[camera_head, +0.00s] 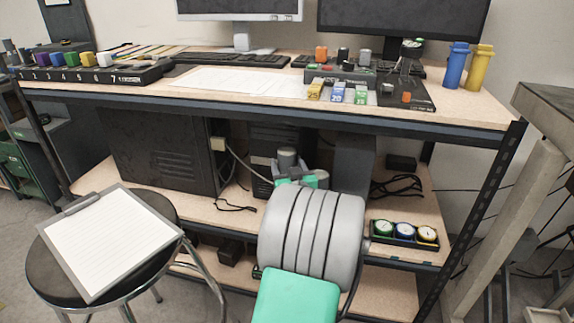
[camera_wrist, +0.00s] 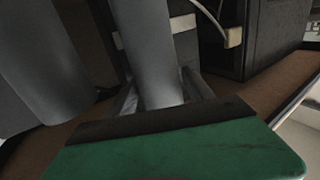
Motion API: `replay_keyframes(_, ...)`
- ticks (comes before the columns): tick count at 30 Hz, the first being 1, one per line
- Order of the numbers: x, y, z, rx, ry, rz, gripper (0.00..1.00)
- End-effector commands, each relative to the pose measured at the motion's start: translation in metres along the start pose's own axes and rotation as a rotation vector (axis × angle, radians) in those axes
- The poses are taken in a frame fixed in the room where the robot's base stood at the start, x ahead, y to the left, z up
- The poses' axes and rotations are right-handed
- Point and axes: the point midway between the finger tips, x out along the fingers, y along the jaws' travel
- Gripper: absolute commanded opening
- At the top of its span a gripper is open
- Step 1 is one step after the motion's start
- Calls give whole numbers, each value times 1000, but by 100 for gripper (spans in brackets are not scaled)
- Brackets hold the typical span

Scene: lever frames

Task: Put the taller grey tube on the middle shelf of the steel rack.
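The steel rack is a dark-framed bench, and its wooden middle shelf (camera_head: 235,212) runs under the top. A grey tube (camera_head: 287,158) stands at my gripper (camera_head: 289,172), behind my forearm in the head view. In the wrist view this tube (camera_wrist: 155,50) lies between the two fingers, which seem to touch both sides; its far end is out of frame. My gripper (camera_wrist: 163,92) looks shut on it. A second grey cylinder (camera_wrist: 40,65) is beside it in the wrist view, apart from the fingers. Whether the held tube rests on the shelf is hidden.
A black computer case (camera_head: 160,150) stands left of my gripper, with a pale box (camera_head: 217,144) and cable by its edge. A tray of round dials (camera_head: 404,242) sits at the shelf's right. A stool (camera_head: 155,255) with a clipboard (camera_head: 110,240) stands front left.

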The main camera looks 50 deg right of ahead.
Motion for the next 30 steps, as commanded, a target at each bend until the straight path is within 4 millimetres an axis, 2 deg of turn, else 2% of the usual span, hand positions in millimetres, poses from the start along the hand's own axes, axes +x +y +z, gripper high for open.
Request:
replay_keyframes(3, 0, 0, 0, 0, 0, 0, 70)
replay_keyframes(13, -4, 1, -4, 0, -1, 2, 70)
replay_keyframes(17, -30, 2, -4, 1, 0, 6, 70)
replay_keyframes(24, -92, 2, -3, 1, 0, 7, 70)
replay_keyframes(30, -118, 1, -3, -1, 0, 4, 70)
